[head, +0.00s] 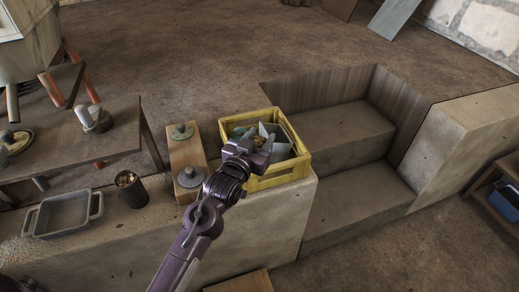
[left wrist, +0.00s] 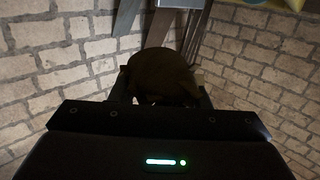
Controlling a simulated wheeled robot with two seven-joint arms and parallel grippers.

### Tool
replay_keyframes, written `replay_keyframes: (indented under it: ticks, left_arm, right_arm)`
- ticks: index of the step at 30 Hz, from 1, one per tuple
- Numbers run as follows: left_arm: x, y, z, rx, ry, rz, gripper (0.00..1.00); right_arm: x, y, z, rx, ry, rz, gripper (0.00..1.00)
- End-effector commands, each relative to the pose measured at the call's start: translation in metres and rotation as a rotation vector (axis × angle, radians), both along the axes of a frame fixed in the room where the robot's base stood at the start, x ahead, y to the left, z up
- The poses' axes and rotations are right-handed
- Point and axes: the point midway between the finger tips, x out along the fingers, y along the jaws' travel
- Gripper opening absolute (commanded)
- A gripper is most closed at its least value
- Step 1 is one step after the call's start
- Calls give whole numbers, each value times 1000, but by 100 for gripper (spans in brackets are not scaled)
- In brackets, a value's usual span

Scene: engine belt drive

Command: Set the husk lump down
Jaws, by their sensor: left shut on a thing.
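My left gripper (head: 258,143) is over the near left part of a yellow crate (head: 283,176) in the head view. In the left wrist view it is shut on the husk lump (left wrist: 162,72), a dark brown rounded mass between the two fingers. The lump is in deep shadow there, and its lower side is hidden by the gripper body. In the head view I cannot make the lump out behind my gripper and wrist. My right gripper is in neither view.
The crate holds several mixed pieces and stands on a stone ledge (head: 270,222). Left of it are a wooden block with two round metal fittings (head: 186,155), a dark cup of bits (head: 131,190) and a grey tray (head: 62,214). Steps (head: 345,205) descend at right.

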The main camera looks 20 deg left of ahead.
Motion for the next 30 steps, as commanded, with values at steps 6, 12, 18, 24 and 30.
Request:
replay_keyframes:
  ticks: [6, 12, 18, 24, 30]
  left_arm:
    - [0, 0, -33, 1, 5, 0, 20]
    - [0, 0, -43, 1, 2, 0, 20]
    - [0, 0, -43, 0, 2, 0, 20]
    - [0, 0, -46, 0, 2, 0, 52]
    - [0, 0, -46, 0, 2, 0, 66]
  right_arm:
    - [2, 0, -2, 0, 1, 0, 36]
    - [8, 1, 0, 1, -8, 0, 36]
    - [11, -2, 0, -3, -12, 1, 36]
    - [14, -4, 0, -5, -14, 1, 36]
    - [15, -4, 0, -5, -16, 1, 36]
